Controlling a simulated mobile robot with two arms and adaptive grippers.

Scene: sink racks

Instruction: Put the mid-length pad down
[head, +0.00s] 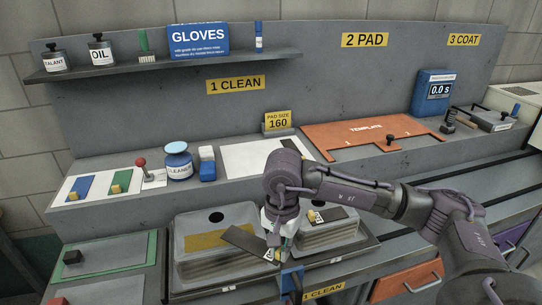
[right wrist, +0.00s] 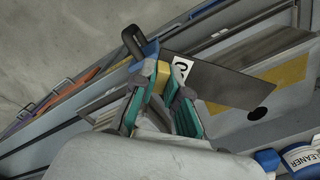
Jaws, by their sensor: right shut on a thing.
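My right gripper (head: 274,238) is shut on the yellow grip block of a long dark pad (head: 244,241). The pad has a white label, which reads like "C" in the right wrist view, where the dark pad (right wrist: 228,80) extends right from the fingers (right wrist: 158,92). It is held tilted over the left sink basin (head: 190,262), above a yellow strip (head: 205,240). Another dark pad with a white label (head: 316,216) lies at the ribbed right basin (head: 335,240), partly hidden by my arm. My left gripper is not in view.
A white sheet (head: 245,160) and the orange template (head: 350,138) lie on the ledge behind. A cleaner jar (head: 178,163) and blue-white bottle (head: 207,165) stand at its left. A blue part with a black handle (head: 291,279) is at the sink front, close below my gripper.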

